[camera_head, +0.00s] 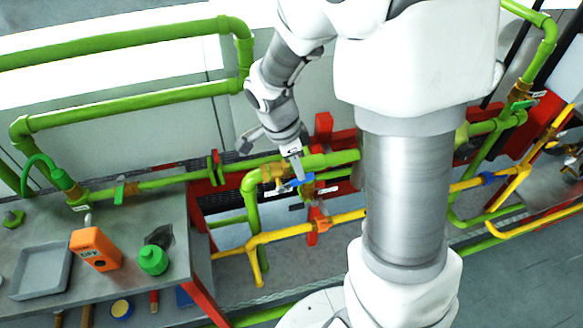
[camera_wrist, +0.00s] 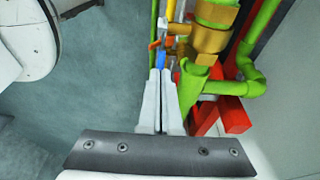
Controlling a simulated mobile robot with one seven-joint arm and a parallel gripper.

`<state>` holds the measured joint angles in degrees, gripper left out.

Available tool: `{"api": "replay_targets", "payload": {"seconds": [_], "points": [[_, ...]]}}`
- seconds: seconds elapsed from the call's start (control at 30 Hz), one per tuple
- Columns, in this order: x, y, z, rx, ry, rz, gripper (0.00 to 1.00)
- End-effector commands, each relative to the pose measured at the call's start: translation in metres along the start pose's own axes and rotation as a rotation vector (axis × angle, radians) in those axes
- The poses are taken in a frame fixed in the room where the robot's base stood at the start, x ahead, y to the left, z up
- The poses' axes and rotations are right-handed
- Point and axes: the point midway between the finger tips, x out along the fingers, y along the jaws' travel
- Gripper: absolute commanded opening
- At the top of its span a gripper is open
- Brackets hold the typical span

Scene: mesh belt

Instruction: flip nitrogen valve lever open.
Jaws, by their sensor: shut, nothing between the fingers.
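A blue valve lever (camera_head: 301,181) sits by a brass valve body (camera_head: 270,172) on the green pipework in the middle of the head view. In the wrist view, the blue lever (camera_wrist: 161,60) shows just beyond my fingertips, with brass fittings (camera_wrist: 208,40) to its right. My gripper (camera_head: 298,173) points down at the blue lever, its fingers shut with nothing between them; in the wrist view, the fingers (camera_wrist: 162,75) lie side by side. I cannot tell whether the tips touch the lever. No label is readable, so I cannot confirm which valve carries nitrogen.
Green pipes (camera_head: 140,184) and yellow pipes (camera_head: 285,233) run close around the valve, with red supports (camera_head: 324,125) behind. A grey bench (camera_head: 185,255) at left holds a grey tray (camera_head: 40,270), an orange device (camera_head: 95,249) and a green container (camera_head: 153,260). Another blue handle (camera_head: 487,177) is at right.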

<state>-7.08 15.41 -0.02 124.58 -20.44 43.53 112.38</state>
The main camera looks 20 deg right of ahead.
Motion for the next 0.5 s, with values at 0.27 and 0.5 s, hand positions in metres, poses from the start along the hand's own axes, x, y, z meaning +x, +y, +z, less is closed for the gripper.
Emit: {"api": "replay_targets", "payload": {"seconds": [0.27, 0.5], "points": [[0.011, 0.001, -0.006, 0.001, -0.141, 0.002, 0.0], [0.016, 0.001, -0.009, -0.001, -0.138, 0.002, 0.0]]}}
